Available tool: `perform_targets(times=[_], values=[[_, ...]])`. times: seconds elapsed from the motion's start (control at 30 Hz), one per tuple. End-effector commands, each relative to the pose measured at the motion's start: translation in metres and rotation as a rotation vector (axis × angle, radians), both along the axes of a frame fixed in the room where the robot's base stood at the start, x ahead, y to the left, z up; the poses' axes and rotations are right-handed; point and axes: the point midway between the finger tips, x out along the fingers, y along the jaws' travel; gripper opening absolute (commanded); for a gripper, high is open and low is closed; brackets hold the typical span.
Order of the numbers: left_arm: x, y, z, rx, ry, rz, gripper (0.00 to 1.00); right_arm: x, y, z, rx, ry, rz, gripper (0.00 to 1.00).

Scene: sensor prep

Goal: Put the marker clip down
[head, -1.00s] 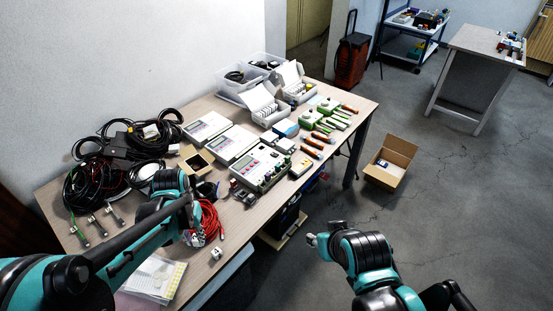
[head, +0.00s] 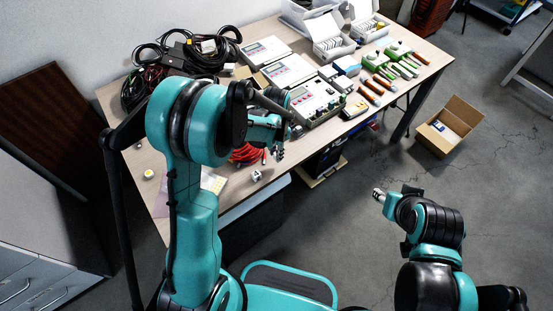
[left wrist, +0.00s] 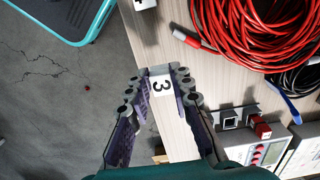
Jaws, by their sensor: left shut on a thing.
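The marker clip (left wrist: 161,85), a small white piece with a black "3", sits between the fingertips of my left gripper (left wrist: 160,86) in the left wrist view. The gripper is shut on it, in front of the pale wooden table (left wrist: 180,140) near its edge; its height above the table is unclear. In the head view my left gripper (head: 280,152) is beside the red cable coil (head: 248,153), and the held clip cannot be made out. A second white marker (head: 256,175) lies near the front table edge. My right gripper (head: 379,195) is over the floor, its fingers unclear.
The red coil (left wrist: 265,30) and a grey device (left wrist: 268,150) lie right of the left gripper in the wrist view. Black cables (head: 190,52), meters (head: 316,101) and tools crowd the table farther back. An open cardboard box (head: 447,127) stands on the floor.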

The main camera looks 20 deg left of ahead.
Motion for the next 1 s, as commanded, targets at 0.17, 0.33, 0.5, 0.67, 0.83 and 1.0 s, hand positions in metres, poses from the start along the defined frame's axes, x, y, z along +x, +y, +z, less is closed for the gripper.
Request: perform_targets(times=[0.17,0.33,0.5,0.67,0.83,1.0], values=[[0.0,0.0,-0.024,0.0,0.0,0.0,0.0,0.0,0.0,-0.012,0.0,0.0,0.0,0.4],[0.0,0.0,-0.041,0.0,0.0,0.0,0.0,0.0,0.0,-0.02,0.0,0.0,0.0,0.4],[0.0,0.0,-0.039,0.0,0.0,0.0,0.0,0.0,0.0,-0.018,0.0,0.0,0.0,0.4],[0.0,0.0,-0.043,0.0,0.0,0.0,0.0,0.0,0.0,-0.022,0.0,0.0,0.0,0.4],[0.0,0.0,-0.042,0.0,0.0,0.0,0.42,0.0,0.0,-0.021,0.0,0.0,0.0,0.4],[0.0,0.0,-0.042,0.0,0.0,0.0,0.42,0.0,0.0,-0.021,0.0,0.0,0.0,0.4]])
